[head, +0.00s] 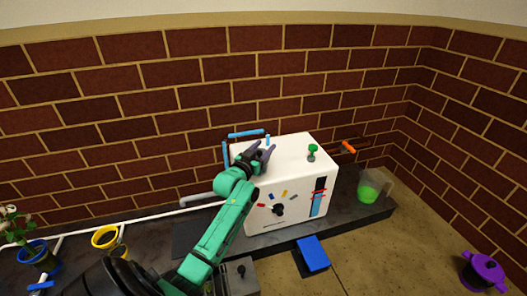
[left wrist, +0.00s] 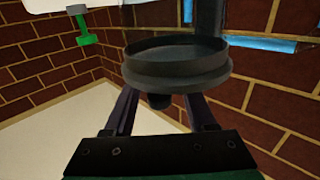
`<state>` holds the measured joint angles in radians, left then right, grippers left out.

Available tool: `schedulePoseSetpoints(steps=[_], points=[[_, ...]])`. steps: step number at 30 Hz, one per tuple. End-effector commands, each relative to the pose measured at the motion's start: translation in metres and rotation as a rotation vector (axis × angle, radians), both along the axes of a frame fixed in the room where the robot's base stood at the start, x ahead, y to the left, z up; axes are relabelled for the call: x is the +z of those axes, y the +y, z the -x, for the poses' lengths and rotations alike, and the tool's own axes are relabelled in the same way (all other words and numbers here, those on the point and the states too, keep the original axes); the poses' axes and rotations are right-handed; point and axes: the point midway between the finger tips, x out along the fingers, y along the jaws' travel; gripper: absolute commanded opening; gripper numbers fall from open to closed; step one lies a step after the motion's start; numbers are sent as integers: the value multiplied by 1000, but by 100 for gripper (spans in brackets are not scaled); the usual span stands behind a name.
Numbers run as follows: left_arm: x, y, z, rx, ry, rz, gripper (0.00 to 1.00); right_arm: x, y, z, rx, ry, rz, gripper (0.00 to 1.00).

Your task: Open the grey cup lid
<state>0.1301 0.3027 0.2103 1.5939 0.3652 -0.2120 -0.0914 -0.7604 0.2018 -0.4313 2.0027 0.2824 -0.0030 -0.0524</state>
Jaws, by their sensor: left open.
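The grey cup lid (left wrist: 175,65) shows in the left wrist view as a round dark grey disc with a raised rim. That view appears upside down, and the lid's small knob (left wrist: 158,101) points down in the picture. My left gripper (left wrist: 158,108) is open, with one finger on each side of the knob and a gap visible to each. In the head view my left gripper (head: 259,153) is over the left part of the white box's top. The lid cannot be made out there, behind the gripper. My right gripper is not in view.
The white box (head: 335,190) has a green valve (head: 312,152) on top and blue pipe (head: 246,134) at its back left. A beaker of green liquid (head: 369,190) stands at its right. A blue block (head: 313,253) lies in front. A brick wall rises behind.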

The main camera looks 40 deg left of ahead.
Motion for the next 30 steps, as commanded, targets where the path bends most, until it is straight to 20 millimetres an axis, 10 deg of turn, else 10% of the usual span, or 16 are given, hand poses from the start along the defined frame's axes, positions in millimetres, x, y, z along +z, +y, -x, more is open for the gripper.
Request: schedulePoseSetpoints(steps=[4, 9, 30], points=[[0, 0, 0, 0, 1, 0, 56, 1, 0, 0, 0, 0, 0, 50], [0, 0, 1, 0, 1, 0, 0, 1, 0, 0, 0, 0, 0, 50], [-1, 0, 1, 0, 2, 0, 0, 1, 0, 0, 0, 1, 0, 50]])
